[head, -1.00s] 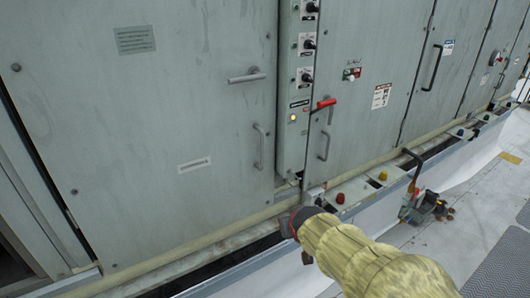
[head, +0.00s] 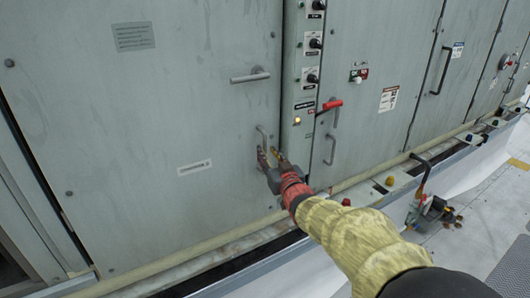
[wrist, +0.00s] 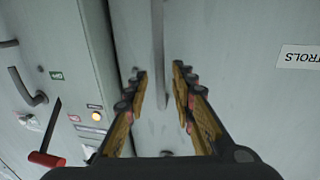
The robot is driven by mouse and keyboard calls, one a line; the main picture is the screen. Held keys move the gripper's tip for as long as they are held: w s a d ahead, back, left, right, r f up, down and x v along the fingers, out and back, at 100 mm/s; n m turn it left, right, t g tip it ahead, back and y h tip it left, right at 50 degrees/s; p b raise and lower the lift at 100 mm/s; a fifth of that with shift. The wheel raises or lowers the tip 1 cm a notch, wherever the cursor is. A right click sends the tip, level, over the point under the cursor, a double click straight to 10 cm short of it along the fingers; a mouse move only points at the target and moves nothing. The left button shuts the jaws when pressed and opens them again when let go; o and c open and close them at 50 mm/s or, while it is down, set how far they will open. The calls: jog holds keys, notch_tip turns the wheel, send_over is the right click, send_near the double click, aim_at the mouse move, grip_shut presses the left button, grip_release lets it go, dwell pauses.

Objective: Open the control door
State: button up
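The control door (head: 150,110) is the large grey panel at the left of the head view, and it is closed. Its small label (head: 195,168) shows partly in the wrist view, upside down, ending in "TROLS" (wrist: 300,57). A slim vertical handle (head: 262,137) is near the door's right edge. My gripper (head: 270,157) is open at the handle's lower part. In the wrist view the handle (wrist: 158,50) runs down between the spread fingertips of my gripper (wrist: 160,80), apart from both. A horizontal lever handle (head: 250,76) sits higher on the door.
A narrow strip with knobs and a lit yellow lamp (head: 297,120) stands right of the door. Beyond it are a red-gripped lever (head: 331,105) and another vertical handle (head: 330,149) on the neighbouring panel. A ledge with a pipe (head: 180,250) runs below the doors.

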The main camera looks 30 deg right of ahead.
aim_at(265, 149)
jog(key=shift+w+d, duration=0.15)
jog(key=shift+w, duration=0.65)
jog(key=shift+w+d, duration=0.15)
jog(key=shift+w, duration=0.65)
jog(key=shift+c, duration=0.5)
grip_shut()
